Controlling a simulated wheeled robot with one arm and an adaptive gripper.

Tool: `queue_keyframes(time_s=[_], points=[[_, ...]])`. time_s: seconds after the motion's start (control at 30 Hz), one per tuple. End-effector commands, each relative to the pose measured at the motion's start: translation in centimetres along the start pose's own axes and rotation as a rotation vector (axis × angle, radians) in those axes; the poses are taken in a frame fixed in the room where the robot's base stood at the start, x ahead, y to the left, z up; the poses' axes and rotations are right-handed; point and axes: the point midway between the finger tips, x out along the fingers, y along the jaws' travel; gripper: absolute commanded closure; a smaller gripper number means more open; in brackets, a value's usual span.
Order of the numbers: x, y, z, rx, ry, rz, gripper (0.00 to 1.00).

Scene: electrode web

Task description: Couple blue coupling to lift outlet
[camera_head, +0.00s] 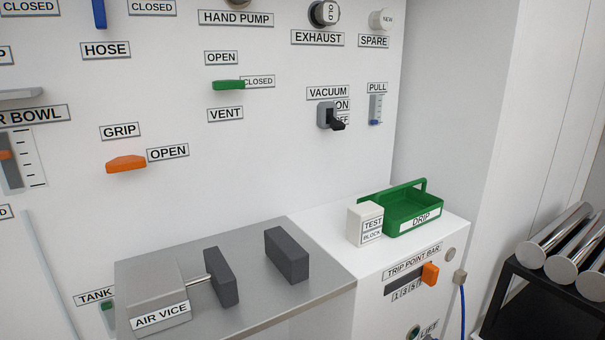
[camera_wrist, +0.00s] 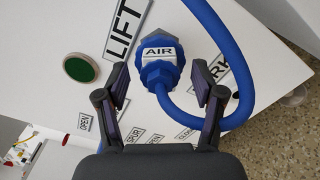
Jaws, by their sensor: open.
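The blue coupling (camera_wrist: 160,62), marked AIR, shows in the wrist view with a blue hose (camera_wrist: 215,105) looping to its right. My gripper (camera_wrist: 161,78) is open, with one finger on each side of the coupling's lower part; I cannot tell whether either touches it. In the head view, the outlet (camera_head: 413,332) is cut by the bottom edge. My gripper is not in that view.
A partly hidden label ending in RK (camera_wrist: 218,73) is right of the coupling. The head view shows the white cabinet with an orange trip slider (camera_head: 430,274), a blue hose (camera_head: 463,312) at its side, a green drip tray (camera_head: 418,204), a test block (camera_head: 364,223) and an air vice (camera_head: 160,300).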

Motion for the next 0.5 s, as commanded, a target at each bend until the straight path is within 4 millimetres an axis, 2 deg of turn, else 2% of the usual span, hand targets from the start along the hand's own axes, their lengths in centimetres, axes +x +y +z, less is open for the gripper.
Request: queue_keyframes(time_s=[0.5], points=[[-3.4,0.0,0.0,0.002,-0.001,-0.003,0.32]])
